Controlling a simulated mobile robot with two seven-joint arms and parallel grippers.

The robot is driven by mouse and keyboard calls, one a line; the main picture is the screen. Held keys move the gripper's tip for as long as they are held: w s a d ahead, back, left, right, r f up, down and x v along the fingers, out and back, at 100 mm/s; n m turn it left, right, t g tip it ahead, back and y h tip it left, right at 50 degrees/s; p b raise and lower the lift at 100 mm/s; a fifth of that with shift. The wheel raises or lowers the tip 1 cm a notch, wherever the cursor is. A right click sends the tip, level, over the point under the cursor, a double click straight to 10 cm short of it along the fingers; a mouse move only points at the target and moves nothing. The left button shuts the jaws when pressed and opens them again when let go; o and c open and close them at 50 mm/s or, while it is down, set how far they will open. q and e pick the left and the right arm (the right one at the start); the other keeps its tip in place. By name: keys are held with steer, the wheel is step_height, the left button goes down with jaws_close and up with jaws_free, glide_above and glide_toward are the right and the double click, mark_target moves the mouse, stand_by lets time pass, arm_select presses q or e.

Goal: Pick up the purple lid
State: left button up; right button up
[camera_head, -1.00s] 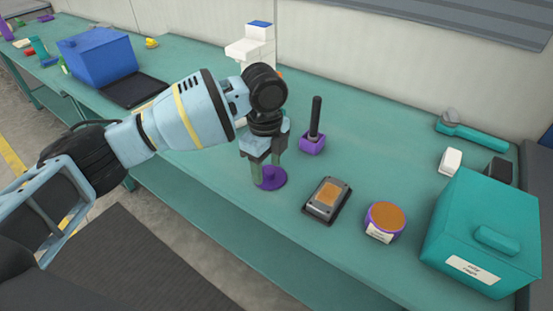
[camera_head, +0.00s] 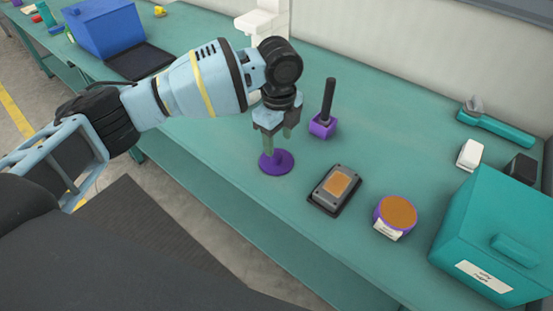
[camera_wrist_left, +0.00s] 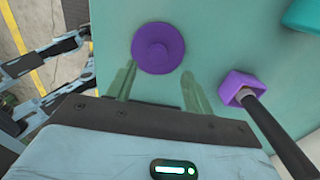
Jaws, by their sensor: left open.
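My left gripper (camera_head: 278,145) points down just behind and above the lid in the head view. In the left wrist view the lid (camera_wrist_left: 158,48) lies beyond the tips of my open left gripper (camera_wrist_left: 158,84), with nothing between the fingers. The lid appears apart from both fingers. My right gripper is in neither view.
A purple holder (camera_head: 322,126) with a black handle stands close to the right of my left gripper. A grey device (camera_head: 335,189), a purple tub (camera_head: 395,215) and a teal box (camera_head: 497,240) stand further right. A blue bin (camera_head: 103,30) is far left.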

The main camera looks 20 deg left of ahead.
mark_target(276, 155)
arm_select(q)
steer(key=f, duration=0.5)
steer(key=shift+s+a, duration=0.15)
steer(key=shift+a, duration=0.05)
steer(key=shift+r, duration=0.1)
steer(key=shift+c, duration=0.3)
steer(key=c, duration=1)
